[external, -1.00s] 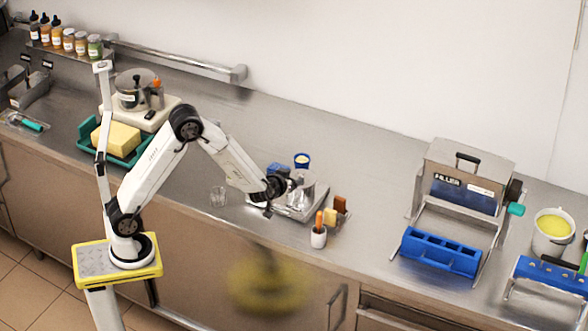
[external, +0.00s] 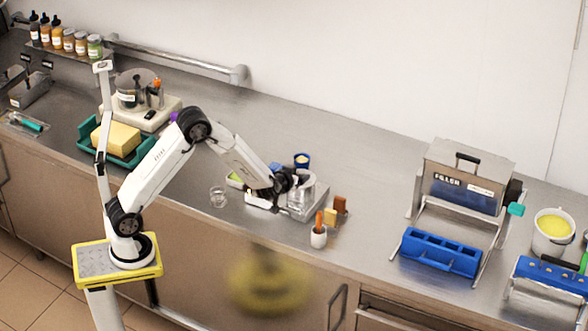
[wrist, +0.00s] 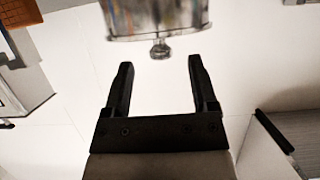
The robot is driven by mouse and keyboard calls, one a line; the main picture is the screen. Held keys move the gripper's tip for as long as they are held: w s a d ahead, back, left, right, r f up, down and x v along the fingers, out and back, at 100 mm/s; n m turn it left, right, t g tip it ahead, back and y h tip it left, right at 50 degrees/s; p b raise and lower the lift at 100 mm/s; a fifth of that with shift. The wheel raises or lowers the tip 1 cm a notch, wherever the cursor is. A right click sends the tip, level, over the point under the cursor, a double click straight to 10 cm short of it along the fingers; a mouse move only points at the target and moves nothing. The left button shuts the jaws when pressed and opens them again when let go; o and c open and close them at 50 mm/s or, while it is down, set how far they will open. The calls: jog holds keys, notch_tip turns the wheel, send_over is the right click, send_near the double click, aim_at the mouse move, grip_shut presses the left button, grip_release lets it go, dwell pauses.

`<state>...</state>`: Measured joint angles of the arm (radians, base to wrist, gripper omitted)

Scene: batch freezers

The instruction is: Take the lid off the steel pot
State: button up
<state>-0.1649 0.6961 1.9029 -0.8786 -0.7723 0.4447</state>
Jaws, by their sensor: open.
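The steel pot (external: 306,197) stands on a flat metal plate (external: 314,211) on the counter. My gripper (external: 292,181) is on the pot's left side and hides part of it in the external view. In the wrist view, which appears upside down, the pot (wrist: 150,18) is at the top edge and the lid's small round knob (wrist: 160,48) points down the picture. My gripper (wrist: 160,82) is open and empty there. The knob lies ahead of the gap between the fingertips, with no visible contact.
A white cup with an orange-handled tool (external: 319,238) and small brown (external: 340,204) and yellow blocks (external: 330,217) stand right of the pot. Counter toward the filler machine (external: 468,178) is free.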

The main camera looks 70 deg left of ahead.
aim_at(300, 172)
jog(key=shift+x, duration=1.65)
jog(key=shift+a, duration=0.1)
jog(key=shift+c, duration=0.2)
grip_shut()
